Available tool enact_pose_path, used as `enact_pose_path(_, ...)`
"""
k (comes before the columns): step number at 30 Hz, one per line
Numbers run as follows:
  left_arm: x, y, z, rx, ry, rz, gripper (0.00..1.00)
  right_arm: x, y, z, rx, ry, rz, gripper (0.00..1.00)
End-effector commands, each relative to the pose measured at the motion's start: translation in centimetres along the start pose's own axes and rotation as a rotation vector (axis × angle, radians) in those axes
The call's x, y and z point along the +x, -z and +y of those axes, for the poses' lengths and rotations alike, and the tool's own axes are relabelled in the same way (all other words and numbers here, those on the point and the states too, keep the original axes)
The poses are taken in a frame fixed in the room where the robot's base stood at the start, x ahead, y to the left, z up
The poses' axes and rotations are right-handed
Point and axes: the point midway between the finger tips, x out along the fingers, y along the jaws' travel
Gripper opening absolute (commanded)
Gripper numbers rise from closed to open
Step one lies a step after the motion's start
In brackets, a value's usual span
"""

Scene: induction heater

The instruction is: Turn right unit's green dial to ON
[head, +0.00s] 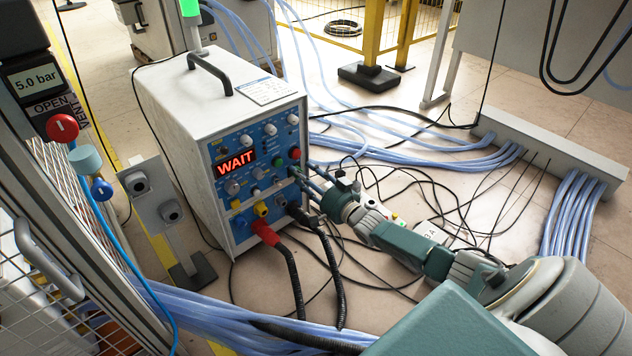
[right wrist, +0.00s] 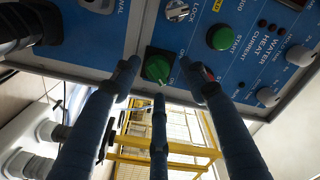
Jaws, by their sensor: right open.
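The heater unit (head: 172,110) is a white box with a blue front panel and a red display reading WAIT. The green dial (right wrist: 157,68) sits on a dark square plate in the right wrist view. The open fingers of my right gripper (right wrist: 160,80) surround it, one on each side and one below. I cannot tell whether any finger touches it. Small lettering beside the dial is partly hidden, so its setting is unclear. My left gripper is not in view.
A green START button (right wrist: 220,37) is close to the dial. Red (head: 266,232) and black plugs with thick cables are low on the panel. Blue hoses (head: 400,147) and black cables cover the floor. A valve stand with a red knob (head: 62,127) is at left.

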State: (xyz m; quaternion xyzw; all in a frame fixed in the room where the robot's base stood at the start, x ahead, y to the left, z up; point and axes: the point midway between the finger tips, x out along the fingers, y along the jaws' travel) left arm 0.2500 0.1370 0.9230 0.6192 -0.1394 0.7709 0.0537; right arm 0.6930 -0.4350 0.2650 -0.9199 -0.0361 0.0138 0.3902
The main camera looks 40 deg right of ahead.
Motion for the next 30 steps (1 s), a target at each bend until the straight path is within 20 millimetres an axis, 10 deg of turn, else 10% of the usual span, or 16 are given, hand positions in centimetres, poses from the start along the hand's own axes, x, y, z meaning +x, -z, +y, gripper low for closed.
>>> enact_pose_path(15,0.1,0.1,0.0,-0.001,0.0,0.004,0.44,-9.3,0.0,0.0,-0.001,0.0,-0.001,0.44)
enact_pose_path(30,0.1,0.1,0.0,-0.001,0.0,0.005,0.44,-11.0,0.2,-0.1,-0.001,0.002,0.003,0.44)
